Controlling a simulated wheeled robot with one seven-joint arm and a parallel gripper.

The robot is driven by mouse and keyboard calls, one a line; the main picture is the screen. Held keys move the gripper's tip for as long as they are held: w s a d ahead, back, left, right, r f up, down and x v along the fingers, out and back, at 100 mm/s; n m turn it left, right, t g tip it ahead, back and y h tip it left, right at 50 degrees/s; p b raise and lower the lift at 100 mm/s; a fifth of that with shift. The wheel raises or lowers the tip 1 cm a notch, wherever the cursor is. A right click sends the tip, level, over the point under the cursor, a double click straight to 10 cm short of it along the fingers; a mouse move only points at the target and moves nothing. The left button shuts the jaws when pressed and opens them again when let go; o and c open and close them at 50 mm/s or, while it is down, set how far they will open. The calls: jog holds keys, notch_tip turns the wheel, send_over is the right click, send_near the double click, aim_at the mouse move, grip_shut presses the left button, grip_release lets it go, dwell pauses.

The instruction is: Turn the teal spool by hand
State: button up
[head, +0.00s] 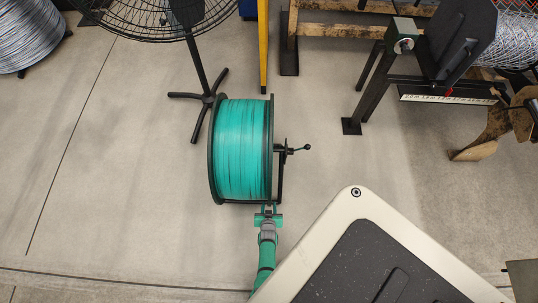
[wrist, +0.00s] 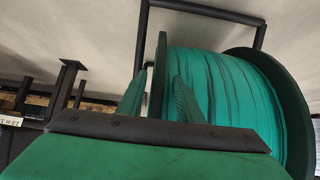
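The teal spool (head: 241,150) stands on the floor in the middle of the head view, wound with teal strand between dark flanges. A dark frame with a small crank handle (head: 292,149) is at its right side. My gripper (head: 269,209) is at the spool's near lower right edge. In the wrist view, the two green fingers of my gripper (wrist: 158,92) stand apart, and the spool (wrist: 215,85) fills the right half. The flange's edge shows between the fingers. I cannot tell whether they touch it. The fingertips are partly hidden in the head view.
A black pedestal fan (head: 207,98) stands behind the spool, its foot close to the left flange. A wire reel (head: 28,35) is at the far left. A dark machine post (head: 370,90) and a brown piece (head: 495,130) are at the right. The floor left of the spool is clear.

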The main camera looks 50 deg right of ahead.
jog(key=v, duration=1)
jog(key=shift+s+a+r, duration=0.2)
jog(key=shift+r, duration=0.1)
dwell(0.4)
dwell(0.5)
